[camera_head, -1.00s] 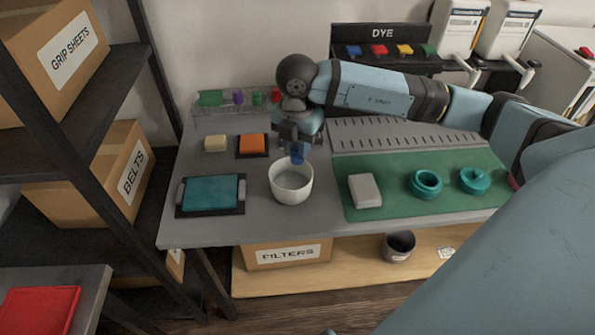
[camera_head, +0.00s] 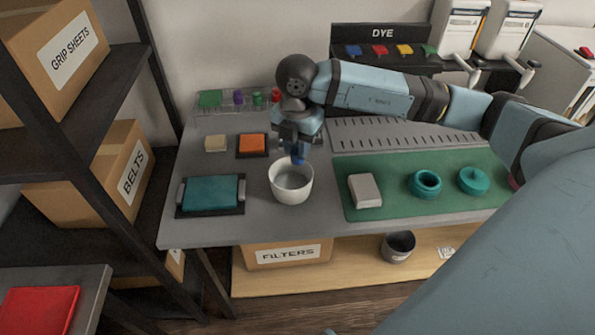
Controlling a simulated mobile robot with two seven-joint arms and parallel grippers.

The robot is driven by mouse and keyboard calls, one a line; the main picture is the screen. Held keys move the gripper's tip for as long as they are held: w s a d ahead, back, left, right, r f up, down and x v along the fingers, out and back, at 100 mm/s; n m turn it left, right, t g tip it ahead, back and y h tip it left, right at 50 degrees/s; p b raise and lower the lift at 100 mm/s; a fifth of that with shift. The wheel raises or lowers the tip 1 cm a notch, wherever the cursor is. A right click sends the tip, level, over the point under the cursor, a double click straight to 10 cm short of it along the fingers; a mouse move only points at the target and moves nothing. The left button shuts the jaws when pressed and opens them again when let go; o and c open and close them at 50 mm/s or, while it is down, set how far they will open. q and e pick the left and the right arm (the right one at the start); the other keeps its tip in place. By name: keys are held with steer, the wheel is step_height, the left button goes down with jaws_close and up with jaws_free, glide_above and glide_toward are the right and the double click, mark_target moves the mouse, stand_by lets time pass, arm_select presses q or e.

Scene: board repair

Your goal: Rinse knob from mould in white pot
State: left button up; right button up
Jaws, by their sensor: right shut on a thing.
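The white pot (camera_head: 291,191) stands upright on the grey table, left of the green mat. My right gripper (camera_head: 298,150) points down just above the pot's back rim. It is shut on a small blue knob (camera_head: 298,159), which shows at the fingertips near the pot's mouth. I cannot tell whether the knob's lower end is inside the pot. The teal mould (camera_head: 427,183), a round piece with a hollow middle, sits on the green mat. A matching teal lid-like piece (camera_head: 473,180) lies to its right. My left gripper is not in view.
A teal pad in a black tray (camera_head: 184,209) lies left of the pot. An orange block (camera_head: 252,145) and a cream block (camera_head: 215,143) are behind it. A grey-white block (camera_head: 364,190) lies on the green mat (camera_head: 396,209). A wire rack (camera_head: 203,120) stands at the back.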

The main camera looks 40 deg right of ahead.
mark_target(297, 147)
steer(key=shift+r, duration=0.1)
steer(key=shift+r+p, duration=1.4)
steer(key=shift+r, duration=0.6)
steer(key=shift+f, duration=0.1)
